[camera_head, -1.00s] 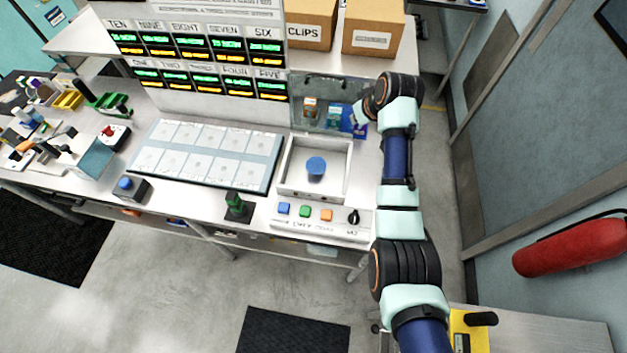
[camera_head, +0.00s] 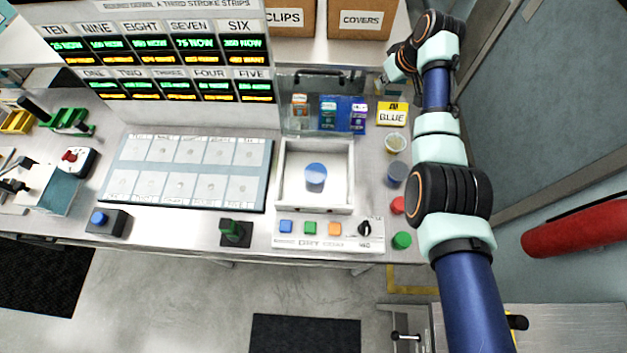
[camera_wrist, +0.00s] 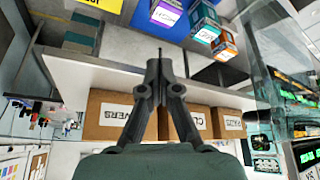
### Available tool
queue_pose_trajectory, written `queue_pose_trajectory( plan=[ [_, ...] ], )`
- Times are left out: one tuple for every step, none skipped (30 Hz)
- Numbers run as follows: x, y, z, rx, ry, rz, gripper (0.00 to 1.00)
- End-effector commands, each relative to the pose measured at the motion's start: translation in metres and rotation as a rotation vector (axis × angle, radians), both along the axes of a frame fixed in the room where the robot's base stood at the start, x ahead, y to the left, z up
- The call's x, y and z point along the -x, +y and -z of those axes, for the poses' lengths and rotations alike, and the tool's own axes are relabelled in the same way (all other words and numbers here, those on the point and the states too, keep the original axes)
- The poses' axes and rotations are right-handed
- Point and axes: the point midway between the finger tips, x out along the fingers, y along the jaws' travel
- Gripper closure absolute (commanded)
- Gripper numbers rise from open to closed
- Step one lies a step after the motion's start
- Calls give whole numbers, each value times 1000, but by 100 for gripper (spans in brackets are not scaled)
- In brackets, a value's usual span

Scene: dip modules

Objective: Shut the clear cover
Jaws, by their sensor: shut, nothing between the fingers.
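The clear cover (camera_head: 293,121) stands raised at the back edge of a white open-topped box (camera_head: 283,180), with a dark handle along its top. Coloured packets show through or behind it. A see-through panel (camera_wrist: 262,45), seemingly this cover, shows at the right of the wrist view. A blue round knob or disc (camera_head: 316,177) sits inside the box. My gripper (camera_wrist: 160,62) is shut and empty, its fingertips together. In the head view it is small and partly hidden by my arm, to the right of the cover and apart from it.
A control panel (camera_head: 300,242) with coloured buttons and a black knob lies in front of the box. Cardboard boxes (camera_head: 360,20) sit on the shelf behind. A grid tray (camera_head: 268,190) lies left.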

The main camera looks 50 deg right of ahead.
Motion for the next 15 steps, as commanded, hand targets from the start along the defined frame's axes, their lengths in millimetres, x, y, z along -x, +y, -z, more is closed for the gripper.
queue_pose_trajectory(
  plan=[
    [0,0,15,0,0,0,100],
    [0,0,15,0,1,0,100],
    [0,0,19,0,0,0,100],
    [0,0,21,0,0,0,100],
    [0,0,23,-1,0,0,100],
    [0,0,25,-1,0,0,100],
    [0,0,25,0,0,0,100],
    [0,0,26,0,0,0,100],
    [0,0,25,0,0,0,100],
    [0,0,25,0,0,0,100],
    [0,0,25,0,0,0,100],
    [0,0,25,0,0,0,100],
    [0,0,25,0,0,0,100],
    [0,0,25,0,0,0,100],
    [-1,0,25,0,0,0,100]
  ],
)
